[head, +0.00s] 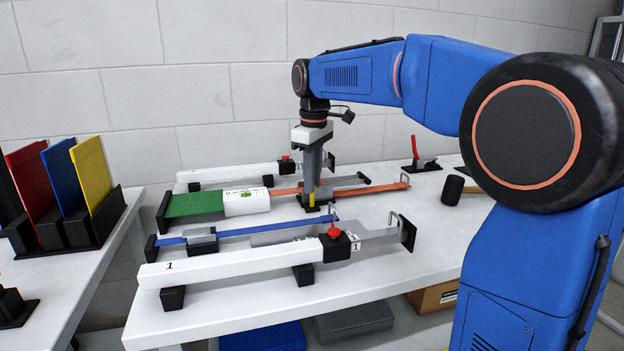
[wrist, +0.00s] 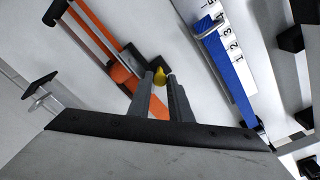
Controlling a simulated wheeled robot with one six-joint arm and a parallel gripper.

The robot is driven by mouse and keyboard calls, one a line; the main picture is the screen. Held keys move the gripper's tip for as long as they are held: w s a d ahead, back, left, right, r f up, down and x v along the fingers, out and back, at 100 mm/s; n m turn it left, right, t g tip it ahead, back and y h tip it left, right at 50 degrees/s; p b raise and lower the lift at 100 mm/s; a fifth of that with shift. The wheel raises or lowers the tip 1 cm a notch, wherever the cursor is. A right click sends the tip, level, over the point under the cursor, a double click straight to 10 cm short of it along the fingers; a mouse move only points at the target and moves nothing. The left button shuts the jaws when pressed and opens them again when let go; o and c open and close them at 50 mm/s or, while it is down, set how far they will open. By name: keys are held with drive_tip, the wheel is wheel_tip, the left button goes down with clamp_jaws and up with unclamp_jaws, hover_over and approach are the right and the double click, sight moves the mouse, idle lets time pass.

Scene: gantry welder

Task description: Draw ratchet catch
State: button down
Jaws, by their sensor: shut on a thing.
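My gripper (head: 317,190) points straight down over the middle of the bench, above the orange bar (head: 392,186). Its two fingers are closed around a small yellow catch (head: 311,197), which stands on a dark foot beside the orange bar. In the wrist view the yellow catch (wrist: 160,77) shows between the fingertips (wrist: 160,86), with the orange bar (wrist: 124,78) just left of it and passing behind the fingers. The fingers hide most of the catch's lower part.
In front lie a blue strip (head: 270,229) with a metal slider (head: 201,238) and a white beam (head: 230,264) with a red knob (head: 333,232). A white box (head: 246,201) and green belt (head: 193,204) stand left. A second white beam (head: 230,173) lies behind. A black cylinder (head: 453,190) stands right.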

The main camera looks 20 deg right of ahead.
drive_tip(key=s+t, duration=0.2)
drive_tip(key=t, duration=0.1)
drive_tip(key=shift+s+f, duration=0.2)
drive_tip(key=shift+s, duration=0.15)
drive_tip(key=shift+s+f+t, duration=0.35)
drive_tip(key=shift+s+t, duration=0.3)
drive_tip(key=shift+t, duration=0.45)
drive_tip(key=shift+s+f+t, duration=0.45)
drive_tip(key=shift+s+t, duration=0.05)
drive_tip(key=shift+t, duration=0.5)
drive_tip(key=c, duration=1.6)
unclamp_jaws()
drive_tip(key=shift+c, duration=0.2)
drive_tip(key=v, duration=1.7)
drive_tip(key=shift+s, duration=0.25)
